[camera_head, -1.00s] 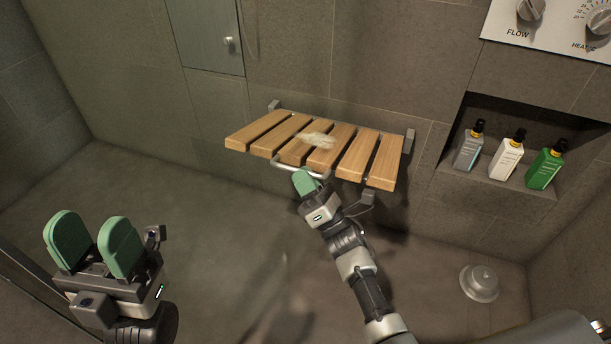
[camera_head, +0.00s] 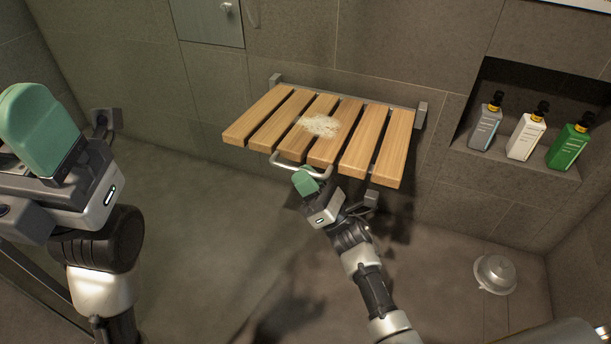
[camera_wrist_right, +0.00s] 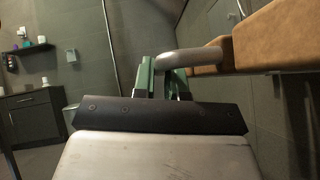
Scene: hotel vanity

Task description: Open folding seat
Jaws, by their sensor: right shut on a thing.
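The folding seat (camera_head: 372,142) has several wooden slats and is mounted on the back wall. It stands out from the wall, close to level, folded down. A grey metal handle (camera_head: 290,161) loops from its front edge. My right gripper (camera_head: 305,180) is at that handle, shut on it; the wrist view shows the handle (camera_wrist_right: 190,58) running into the green fingers (camera_wrist_right: 160,78). My left gripper (camera_head: 42,130) is at the left, raised and away from the seat; only one green finger shows clearly, so its opening cannot be judged.
A pale patch (camera_head: 319,126) lies on the slats. A wall niche (camera_head: 540,175) at right holds a grey bottle (camera_head: 485,128), a white bottle (camera_head: 525,137) and a green bottle (camera_head: 567,147). A round metal fixture (camera_head: 495,273) is at lower right. The floor left of the seat is clear.

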